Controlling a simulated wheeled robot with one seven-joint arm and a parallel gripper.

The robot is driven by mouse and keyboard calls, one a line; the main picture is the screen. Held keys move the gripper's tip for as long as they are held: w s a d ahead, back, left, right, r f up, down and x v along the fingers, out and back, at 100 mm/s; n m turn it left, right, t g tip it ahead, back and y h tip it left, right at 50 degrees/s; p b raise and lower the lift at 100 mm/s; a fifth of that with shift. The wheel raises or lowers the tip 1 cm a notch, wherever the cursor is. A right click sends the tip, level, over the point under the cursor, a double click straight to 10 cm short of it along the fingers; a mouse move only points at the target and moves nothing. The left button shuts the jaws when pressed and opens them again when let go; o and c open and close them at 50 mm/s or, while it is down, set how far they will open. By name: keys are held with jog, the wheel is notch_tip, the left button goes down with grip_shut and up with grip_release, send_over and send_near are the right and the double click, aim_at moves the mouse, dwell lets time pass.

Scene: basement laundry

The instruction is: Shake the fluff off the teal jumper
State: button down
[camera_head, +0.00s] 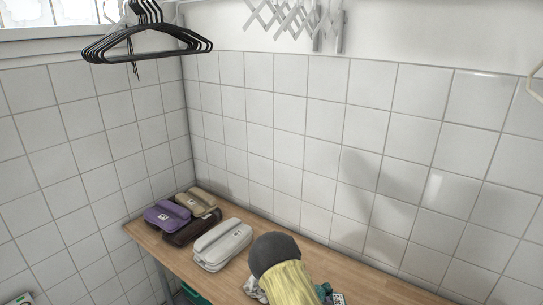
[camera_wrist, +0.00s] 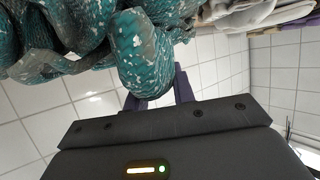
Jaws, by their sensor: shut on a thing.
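The teal jumper (camera_wrist: 150,45) is bunched and speckled with many white flecks of fluff; it fills the upper left of the wrist view. My gripper (camera_wrist: 160,88) is shut on a fold of it, with dark fingers on either side. In the head view, small teal bits of the jumper (camera_head: 324,290) show beside my arm at the bottom, low over the wooden bench. My arm hides most of the jumper and the gripper there. I cannot tell whether the cloth touches the bench.
Folded bundles lie at the bench's (camera_head: 350,270) left end: purple (camera_head: 167,215), tan (camera_head: 195,202), brown (camera_head: 192,229) and white (camera_head: 222,244). Black hangers (camera_head: 145,45) hang upper left. A small patterned item (camera_head: 338,298) lies right of my arm.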

jog(key=shift+s+a+f, duration=0.15)
jog(key=shift+s+f, duration=0.4)
jog(key=shift+f, duration=0.1)
